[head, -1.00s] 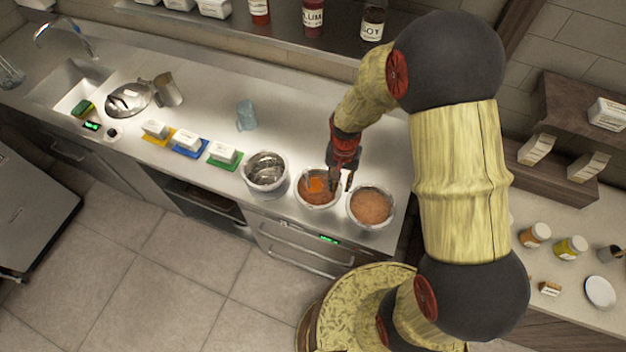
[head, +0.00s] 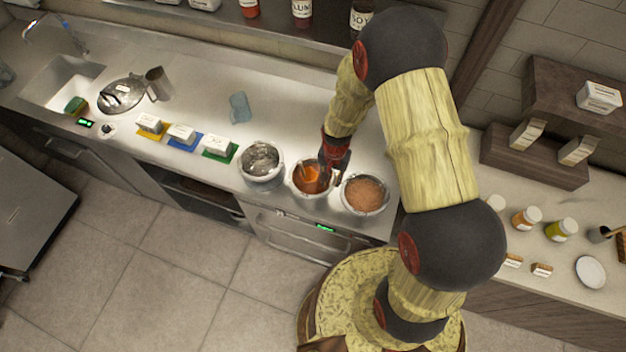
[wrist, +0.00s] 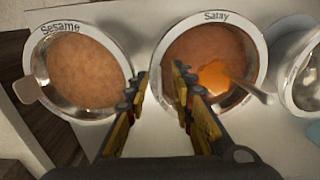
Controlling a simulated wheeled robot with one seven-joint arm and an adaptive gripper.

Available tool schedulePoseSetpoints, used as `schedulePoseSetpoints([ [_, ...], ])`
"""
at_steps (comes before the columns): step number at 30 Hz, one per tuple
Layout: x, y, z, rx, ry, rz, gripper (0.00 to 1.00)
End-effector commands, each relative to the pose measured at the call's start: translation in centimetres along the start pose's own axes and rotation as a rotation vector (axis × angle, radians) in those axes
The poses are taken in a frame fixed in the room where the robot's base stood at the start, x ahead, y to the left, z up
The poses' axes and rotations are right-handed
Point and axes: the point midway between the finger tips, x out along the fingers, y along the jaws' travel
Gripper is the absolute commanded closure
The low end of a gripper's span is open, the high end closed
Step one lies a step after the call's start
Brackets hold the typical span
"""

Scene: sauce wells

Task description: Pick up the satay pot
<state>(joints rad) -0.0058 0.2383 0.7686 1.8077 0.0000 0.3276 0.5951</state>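The satay pot (head: 297,191) is the middle of three round metal pots near the counter's front edge. In the wrist view its white rim (wrist: 163,48) reads "Satay". It holds brown-orange sauce and a spoon or ladle (wrist: 252,89) whose handle leans over the rim on the right. My gripper (wrist: 160,72) is open and empty, pointing down at the pot's near side. One finger is over the gap beside the sesame pot, the other over the satay pot's inside, with the rim between them. Finger depth is unclear. In the head view my gripper (head: 330,178) partly hides the pot.
The sesame pot (wrist: 30,62) stands close on one side and a silvery pot (head: 261,178) on the other. A blue cup (head: 239,107) stands behind on clear counter. Several white blocks on coloured mats, including a green mat (head: 219,155), lie to the left.

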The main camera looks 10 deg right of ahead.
Motion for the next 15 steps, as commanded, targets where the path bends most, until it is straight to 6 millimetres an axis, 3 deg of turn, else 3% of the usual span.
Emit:
schedulePoseSetpoints([
  [8,0.25,0.0,-0.03,0.0,0.001,0.0,0.76],
  [15,0.24,0.0,-0.03,0.0,0.0,0.0,0.9],
])
